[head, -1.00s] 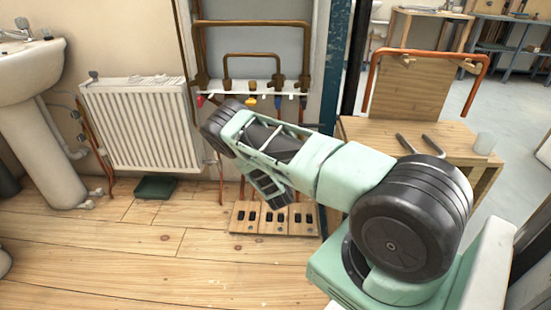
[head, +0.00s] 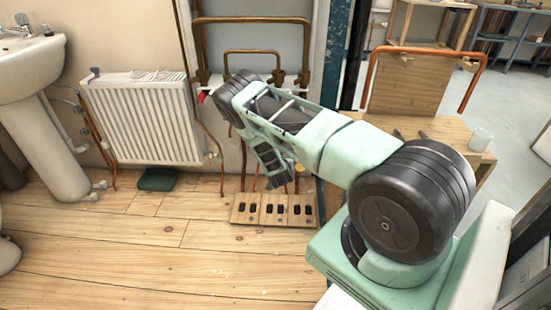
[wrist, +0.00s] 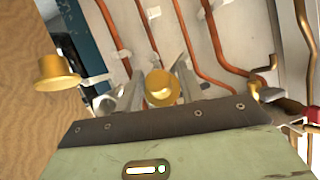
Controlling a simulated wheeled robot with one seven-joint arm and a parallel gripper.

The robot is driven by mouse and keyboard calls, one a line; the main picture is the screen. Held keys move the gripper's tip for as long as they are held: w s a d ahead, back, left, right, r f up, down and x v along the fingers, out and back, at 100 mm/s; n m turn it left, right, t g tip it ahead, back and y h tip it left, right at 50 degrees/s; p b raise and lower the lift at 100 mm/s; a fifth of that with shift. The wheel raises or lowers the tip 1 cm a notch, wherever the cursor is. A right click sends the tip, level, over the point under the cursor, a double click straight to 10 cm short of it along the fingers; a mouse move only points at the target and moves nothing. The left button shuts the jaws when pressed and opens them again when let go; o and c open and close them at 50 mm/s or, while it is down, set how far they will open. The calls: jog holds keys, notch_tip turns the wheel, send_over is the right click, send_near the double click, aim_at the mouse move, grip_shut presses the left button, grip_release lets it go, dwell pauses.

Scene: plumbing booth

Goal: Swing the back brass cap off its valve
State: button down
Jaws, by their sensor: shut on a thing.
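In the wrist view a brass cap (wrist: 161,88) sits between the two fingers of my gripper (wrist: 158,78), which is shut on it. A second brass cap (wrist: 57,74) with a wide rim is at the left, apart from the fingers. Which cap is the back one, I cannot tell. In the head view my gripper (head: 277,168) points down in front of the pipe wall. A small yellow-brass piece (head: 299,172) shows just right of it. The valve under the held cap is hidden, so I cannot tell whether they touch.
Copper pipes (wrist: 202,50) run on the pale wall behind the gripper. A red-handled fitting (wrist: 312,115) is at the right. A wooden block with black slots (head: 272,209) lies on the floor below. A radiator (head: 145,118) stands left; open floor is in front.

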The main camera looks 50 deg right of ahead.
jog(key=c, duration=1.2)
grip_release()
jog(key=shift+d, duration=0.1)
jog(key=p+v, duration=0.4)
jog(key=v, duration=1.3)
jog(key=shift+s, duration=0.2)
